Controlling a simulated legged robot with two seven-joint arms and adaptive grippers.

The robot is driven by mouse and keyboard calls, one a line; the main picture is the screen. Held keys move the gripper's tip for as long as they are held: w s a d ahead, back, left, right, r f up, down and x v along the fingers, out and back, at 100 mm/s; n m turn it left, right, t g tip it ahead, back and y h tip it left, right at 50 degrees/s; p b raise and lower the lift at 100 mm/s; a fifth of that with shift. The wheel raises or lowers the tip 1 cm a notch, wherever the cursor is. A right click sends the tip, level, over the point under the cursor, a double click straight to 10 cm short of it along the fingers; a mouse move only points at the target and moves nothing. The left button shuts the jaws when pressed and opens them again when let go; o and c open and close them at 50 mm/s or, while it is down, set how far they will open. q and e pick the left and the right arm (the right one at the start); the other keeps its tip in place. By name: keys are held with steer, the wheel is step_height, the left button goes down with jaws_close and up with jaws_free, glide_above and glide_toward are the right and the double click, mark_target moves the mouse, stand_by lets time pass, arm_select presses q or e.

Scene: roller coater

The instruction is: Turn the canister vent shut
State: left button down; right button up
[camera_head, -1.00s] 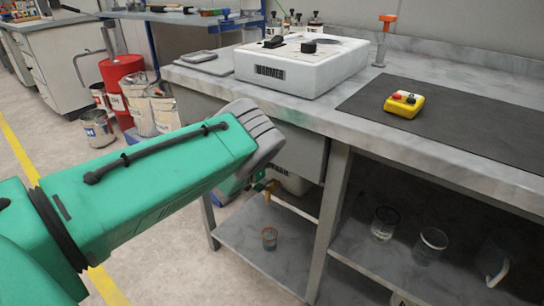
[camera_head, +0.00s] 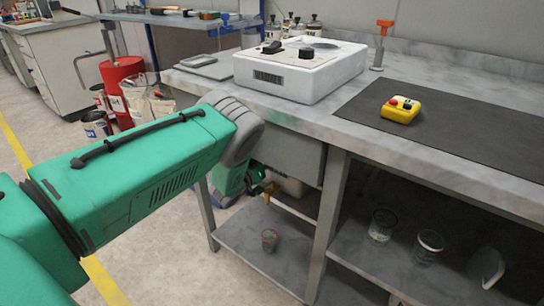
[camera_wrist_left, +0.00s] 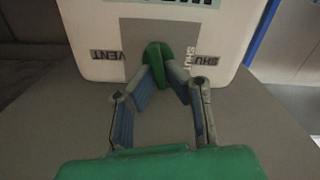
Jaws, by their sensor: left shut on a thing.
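The canister (camera_wrist_left: 90,30) is pale, with a grey panel and a green vent knob (camera_wrist_left: 157,62) on its face. The knob's ridge stands nearly upright in the left wrist view. My left gripper (camera_wrist_left: 161,76) has its blue-padded fingers closed on the knob's sides. In the head view, the canister (camera_head: 290,186) is mostly hidden under the bench, behind my left gripper (camera_head: 259,184) and arm. My right gripper is not in view.
Bench legs and the grey box under the worktop (camera_head: 290,155) crowd the gripper. Glass jars (camera_head: 428,245) stand further right.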

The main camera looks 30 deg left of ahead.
arm_select(q)
steer(key=shift+a+f+n+b, duration=0.2)
steer(key=shift+n+b, duration=0.3)
steer(key=shift+n, duration=1.95)
steer(key=shift+a+f+n+b, duration=0.1)
steer(key=shift+a+n+b, duration=0.3)
steer(key=shift+n, duration=2.1)
steer(key=shift+a+f+n+b, duration=0.1)
steer(key=shift+n+b, duration=0.55)
steer(key=shift+n, duration=1.8)
steer(key=c, duration=1.6)
jaws_free()
steer(key=shift+f, duration=0.1)
steer(key=shift+c, duration=0.2)
steer(key=shift+f, duration=0.1)
steer(key=shift+s, duration=0.1)
